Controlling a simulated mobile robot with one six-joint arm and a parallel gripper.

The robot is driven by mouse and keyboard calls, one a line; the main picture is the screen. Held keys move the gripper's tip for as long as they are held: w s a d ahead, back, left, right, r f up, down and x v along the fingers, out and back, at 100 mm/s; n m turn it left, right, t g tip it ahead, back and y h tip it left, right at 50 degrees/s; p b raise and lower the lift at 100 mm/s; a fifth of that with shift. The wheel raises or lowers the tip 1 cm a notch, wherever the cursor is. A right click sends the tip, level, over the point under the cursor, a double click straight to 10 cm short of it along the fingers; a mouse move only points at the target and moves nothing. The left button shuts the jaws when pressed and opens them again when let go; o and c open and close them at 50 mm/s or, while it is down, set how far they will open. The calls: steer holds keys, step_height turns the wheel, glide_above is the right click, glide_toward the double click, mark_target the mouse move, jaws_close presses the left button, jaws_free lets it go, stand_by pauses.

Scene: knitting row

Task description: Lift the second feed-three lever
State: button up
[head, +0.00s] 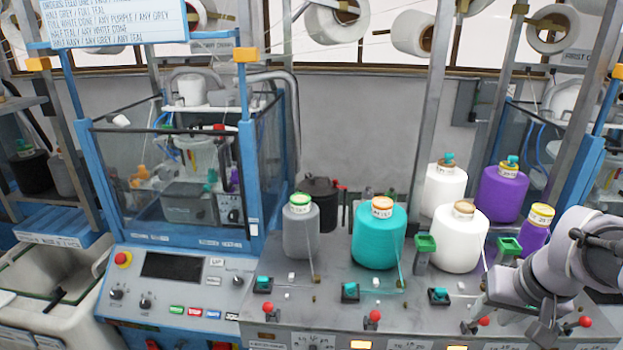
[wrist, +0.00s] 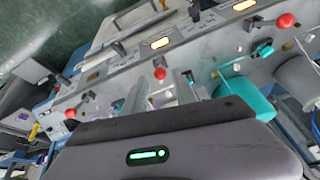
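Levers with red ball knobs line the front panel in the head view: one at far left (head: 268,307), one left of centre (head: 374,316), one right of centre (head: 484,321) and one at far right (head: 585,321). Their labels are too small to tell which is the second feed-three lever. My gripper (head: 545,328) hangs low at the right, near the two right-hand knobs. In the wrist view my gripper (wrist: 162,92) has its two fingers apart, with a red-knobbed lever (wrist: 160,73) just beyond the gap. No contact is visible.
On the machine top stand a grey cone (head: 300,232), a teal cone (head: 379,240), white cones (head: 459,243) and purple cones (head: 502,196). A blue control panel (head: 180,290) is at the left. Lit orange indicators (head: 361,345) sit below the levers.

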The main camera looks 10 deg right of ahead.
mark_target(479, 323)
steer(key=b+x, duration=0.1)
steer(key=x, duration=0.5)
steer(key=shift+w+f, duration=0.1)
steer(key=shift+f, duration=0.1)
jaws_close()
stand_by(1.1)
